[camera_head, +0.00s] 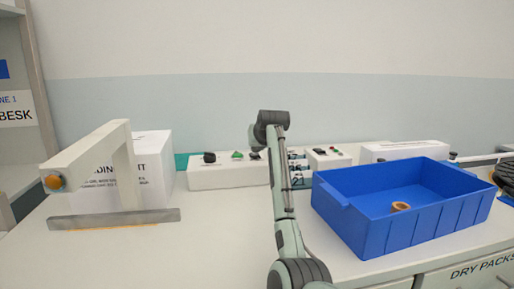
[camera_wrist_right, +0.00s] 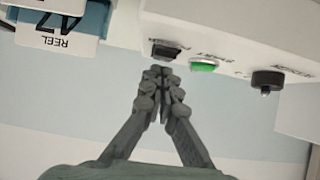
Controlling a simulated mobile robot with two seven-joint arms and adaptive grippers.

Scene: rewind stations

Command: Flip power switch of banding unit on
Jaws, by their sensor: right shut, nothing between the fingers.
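The banding unit (camera_head: 152,184) is a white box with printed text at the left of the bench. A white control box (camera_head: 225,178) stands to its right, with a black knob, a green button and a black switch (camera_head: 252,154). The right wrist view shows this box upside down: the black power switch (camera_wrist_right: 164,50), the green start button (camera_wrist_right: 203,65) and the black knob (camera_wrist_right: 267,80). My right gripper (camera_wrist_right: 160,72) is shut and empty, its tips close to the power switch; contact cannot be told. It also shows in the head view (camera_head: 257,146). The switch's position is unclear. My left gripper is out of view.
A blue crate (camera_head: 375,232) with a small brown ring (camera_head: 401,206) stands right of my arm. A beige arch (camera_head: 122,165) with an orange knob and a metal strip stands at the left. Another control box (camera_head: 328,158) lies behind my arm. The middle bench top is clear.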

